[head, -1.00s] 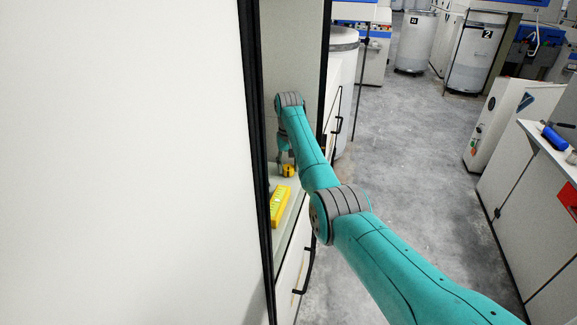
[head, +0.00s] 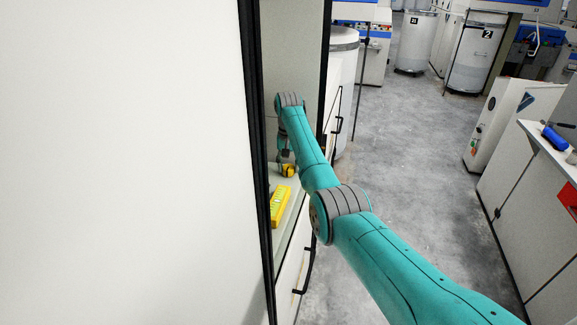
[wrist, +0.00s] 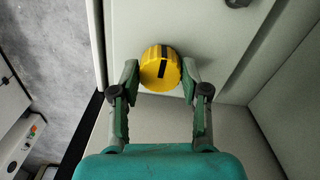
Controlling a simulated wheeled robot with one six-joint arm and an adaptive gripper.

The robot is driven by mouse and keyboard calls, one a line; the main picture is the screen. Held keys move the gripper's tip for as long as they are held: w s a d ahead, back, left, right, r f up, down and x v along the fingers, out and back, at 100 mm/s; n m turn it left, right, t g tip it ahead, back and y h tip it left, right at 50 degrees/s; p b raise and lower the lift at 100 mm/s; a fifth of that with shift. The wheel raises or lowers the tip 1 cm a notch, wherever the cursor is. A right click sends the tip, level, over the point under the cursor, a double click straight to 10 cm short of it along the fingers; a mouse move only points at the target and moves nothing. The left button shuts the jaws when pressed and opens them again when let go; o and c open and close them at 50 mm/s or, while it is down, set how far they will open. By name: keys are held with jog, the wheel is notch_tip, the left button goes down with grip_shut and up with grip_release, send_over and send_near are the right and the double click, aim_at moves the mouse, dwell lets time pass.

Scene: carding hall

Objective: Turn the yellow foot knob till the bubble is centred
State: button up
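The yellow foot knob (wrist: 160,75) is round with a black stripe on its face. It sits between the two fingers of my gripper (wrist: 160,72) in the wrist view, with a finger pad against each side. In the head view, the knob (head: 289,171) shows just below my gripper (head: 286,158), low inside the cabinet-like recess. A yellow level (head: 281,207) lies on the pale surface nearer the camera. Its bubble is too small to make out. The level does not show in the wrist view.
A large white panel (head: 130,160) with a dark edge fills the left of the head view. Black handles (head: 304,272) stick out from the front below the recess. Grey floor (head: 400,190) lies open to the right, with a bench (head: 535,200) beyond.

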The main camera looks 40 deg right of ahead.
aim_at(288, 167)
jog(key=o, duration=0.3)
jog(key=shift+o, duration=0.2)
jog(key=shift+r, duration=0.1)
notch_tip(288, 167, up, 12)
dwell(0.7)
